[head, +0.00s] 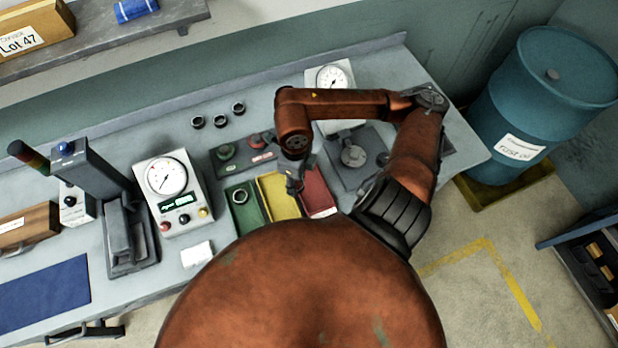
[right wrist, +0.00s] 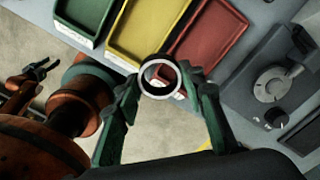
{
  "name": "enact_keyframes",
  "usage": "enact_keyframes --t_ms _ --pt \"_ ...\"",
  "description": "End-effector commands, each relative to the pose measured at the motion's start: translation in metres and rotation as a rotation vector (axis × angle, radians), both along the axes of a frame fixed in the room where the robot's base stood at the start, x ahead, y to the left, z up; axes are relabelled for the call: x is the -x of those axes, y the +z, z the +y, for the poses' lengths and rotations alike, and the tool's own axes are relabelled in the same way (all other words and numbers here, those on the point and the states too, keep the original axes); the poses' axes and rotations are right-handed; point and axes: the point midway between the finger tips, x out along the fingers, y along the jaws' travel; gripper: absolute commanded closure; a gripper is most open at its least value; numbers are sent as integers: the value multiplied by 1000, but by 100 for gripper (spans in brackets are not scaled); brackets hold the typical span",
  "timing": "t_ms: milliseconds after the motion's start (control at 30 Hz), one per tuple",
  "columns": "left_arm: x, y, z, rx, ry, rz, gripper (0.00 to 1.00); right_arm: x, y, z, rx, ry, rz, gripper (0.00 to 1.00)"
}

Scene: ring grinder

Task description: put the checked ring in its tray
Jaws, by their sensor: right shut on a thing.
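My right gripper (head: 294,186) is above the tray row in the head view. In the right wrist view my right gripper (right wrist: 160,88) is shut on a metal ring (right wrist: 144,84), held at the fingertips with its opening facing the camera. I cannot make the held ring out in the head view. The yellow and red trays look empty where visible. My left gripper (right wrist: 42,72) shows small at the left of the right wrist view; its jaw state is unclear.
Several dark rings (head: 220,121) stand at the back of the bench. A gauge box (head: 175,190) is left of the trays. A grey machine (head: 353,155) is to the right, near my arm. A blue drum (head: 530,105) stands beyond the bench's right end.

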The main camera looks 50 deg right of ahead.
Motion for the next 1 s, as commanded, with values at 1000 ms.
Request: enact_keyframes --t_ms 1000 --pt "9 -9 0 0 2 11 60 -43 -93 -88 21 -147 6 100"
